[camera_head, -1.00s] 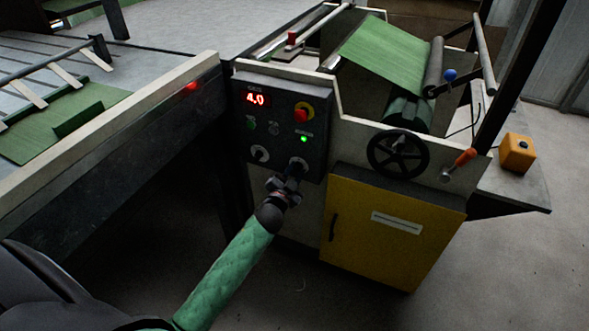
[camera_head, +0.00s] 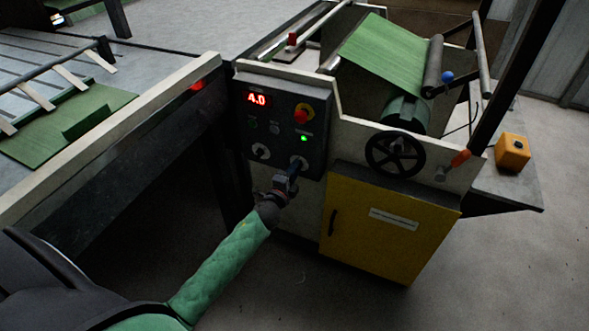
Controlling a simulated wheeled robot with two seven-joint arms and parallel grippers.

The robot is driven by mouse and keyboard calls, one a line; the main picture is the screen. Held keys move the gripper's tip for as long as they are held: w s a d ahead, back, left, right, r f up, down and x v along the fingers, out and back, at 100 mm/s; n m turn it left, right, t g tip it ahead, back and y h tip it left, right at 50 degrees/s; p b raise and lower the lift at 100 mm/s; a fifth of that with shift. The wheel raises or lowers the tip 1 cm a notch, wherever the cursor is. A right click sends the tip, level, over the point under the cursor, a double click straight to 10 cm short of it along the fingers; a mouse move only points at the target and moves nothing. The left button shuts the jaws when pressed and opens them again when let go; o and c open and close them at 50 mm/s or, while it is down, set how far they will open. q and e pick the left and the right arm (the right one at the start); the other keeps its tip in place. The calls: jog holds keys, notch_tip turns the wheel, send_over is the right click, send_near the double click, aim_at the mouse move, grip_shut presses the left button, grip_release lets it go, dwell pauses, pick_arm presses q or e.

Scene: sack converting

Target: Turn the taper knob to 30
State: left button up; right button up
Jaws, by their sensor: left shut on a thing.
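The dark control panel (camera_head: 281,125) on the machine front carries a red display (camera_head: 257,99) reading 4.0. Two round knobs sit low on it: a left knob (camera_head: 261,151) with a pale face, and a right knob (camera_head: 298,161). Their labels are too small to read, so I cannot tell which is marked taper. My left gripper (camera_head: 293,171), on the green-sleeved arm, is shut on the right knob and partly hides it. The knob's pointer and scale cannot be made out. My right gripper is not in view.
A red button (camera_head: 301,116) and a lit green lamp (camera_head: 304,138) sit just above the right knob. A black handwheel (camera_head: 396,154) and a yellow cabinet door (camera_head: 388,228) are to the right. A pale rail (camera_head: 110,135) runs along the left.

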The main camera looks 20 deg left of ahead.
pick_arm(q)
jog(key=shift+f+m, duration=0.1)
jog(key=shift+m, duration=0.5)
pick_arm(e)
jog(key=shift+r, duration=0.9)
pick_arm(q)
jog(key=o, duration=1)
jog(key=shift+s, duration=0.1)
jog(key=s, duration=0.7)
jog(key=shift+s+f+b, duration=0.15)
jog(key=shift+s+b, duration=0.15)
jog(key=shift+b, duration=0.05)
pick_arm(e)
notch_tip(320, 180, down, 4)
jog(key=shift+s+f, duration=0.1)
